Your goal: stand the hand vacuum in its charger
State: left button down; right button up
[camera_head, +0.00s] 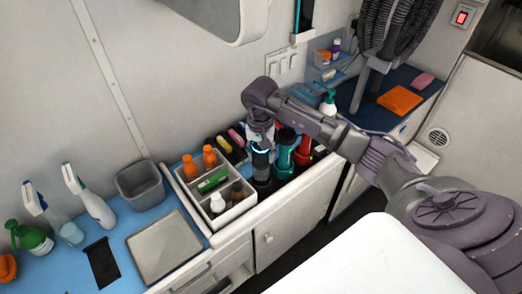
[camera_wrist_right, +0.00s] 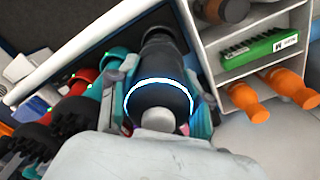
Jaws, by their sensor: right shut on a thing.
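My right gripper (camera_head: 261,150) reaches down over the counter just right of the divided white box. It is shut on a black cylindrical thing with a glowing pale ring, which looks like the hand vacuum (camera_head: 261,165). In the right wrist view the vacuum (camera_wrist_right: 160,92) lies between the two fingers, its ring facing the camera. It appears upright in the head view. A teal device (camera_head: 283,155) and a red device (camera_head: 303,150) stand close to its right. I cannot make out the charger or whether the vacuum's lower end sits in it. My left gripper is not in view.
A grey bin (camera_head: 140,186), a metal tray (camera_head: 165,246) and spray bottles (camera_head: 90,203) are farther left. The counter's front edge is near.

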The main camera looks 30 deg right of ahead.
jog(key=shift+f, duration=0.15)
jog(key=shift+f, duration=0.2)
jog(key=o, duration=1.2)
jog(key=shift+c, duration=0.2)
jog(key=shift+r, duration=0.1)
